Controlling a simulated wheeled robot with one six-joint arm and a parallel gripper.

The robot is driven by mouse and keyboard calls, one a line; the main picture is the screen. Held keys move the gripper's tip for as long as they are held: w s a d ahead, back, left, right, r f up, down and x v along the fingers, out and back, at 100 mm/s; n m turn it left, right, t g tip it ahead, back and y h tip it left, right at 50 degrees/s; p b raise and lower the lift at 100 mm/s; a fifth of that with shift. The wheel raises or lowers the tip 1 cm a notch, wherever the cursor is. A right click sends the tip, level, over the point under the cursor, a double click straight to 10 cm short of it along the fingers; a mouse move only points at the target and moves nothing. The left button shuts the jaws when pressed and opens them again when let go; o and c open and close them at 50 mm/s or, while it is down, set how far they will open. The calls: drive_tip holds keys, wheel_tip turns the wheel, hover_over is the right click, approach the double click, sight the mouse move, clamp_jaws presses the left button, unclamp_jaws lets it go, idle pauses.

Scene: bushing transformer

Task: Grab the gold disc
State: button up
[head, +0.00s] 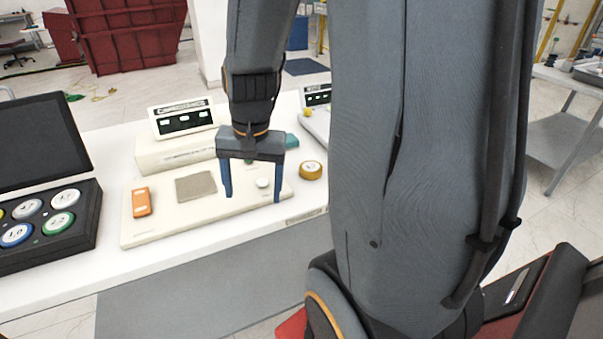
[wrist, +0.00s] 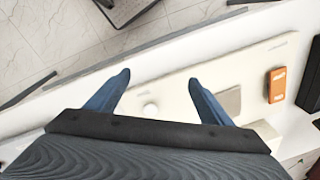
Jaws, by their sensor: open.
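The gold disc (head: 311,170) is a short round piece with a pale top. In the head view it sits on the white table just beyond the right end of the cream panel (head: 165,222). My gripper (head: 252,198) is open and empty. In that view its two blue fingers point down over the right part of the panel, to the left of the gold disc. The gripper also shows in the wrist view (wrist: 159,78), where no gold disc can be seen.
The panel carries an orange device (head: 142,202), a grey square pad (head: 196,187) and a white knob (head: 263,183). A box with a display (head: 183,118) stands behind. A black case (head: 45,228) of coloured discs and a dark screen (head: 38,143) are at left.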

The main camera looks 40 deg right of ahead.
drive_tip(key=w+d+m+b, duration=0.1)
drive_tip(key=w+d+m, duration=0.2)
drive_tip(key=d+m, duration=0.95)
drive_tip(key=m+t+y+b, duration=0.1)
drive_tip(key=m, duration=0.8)
approach(312, 166)
drive_tip(key=shift+a+f, duration=0.2)
drive_tip(key=shift+f, duration=0.4)
drive_tip(key=shift+p+x, duration=0.75)
drive_tip(key=shift+x, duration=3.05)
drive_tip(key=shift+c, duration=0.2)
drive_tip(key=shift+r, duration=0.1)
drive_tip(key=c, duration=1.3)
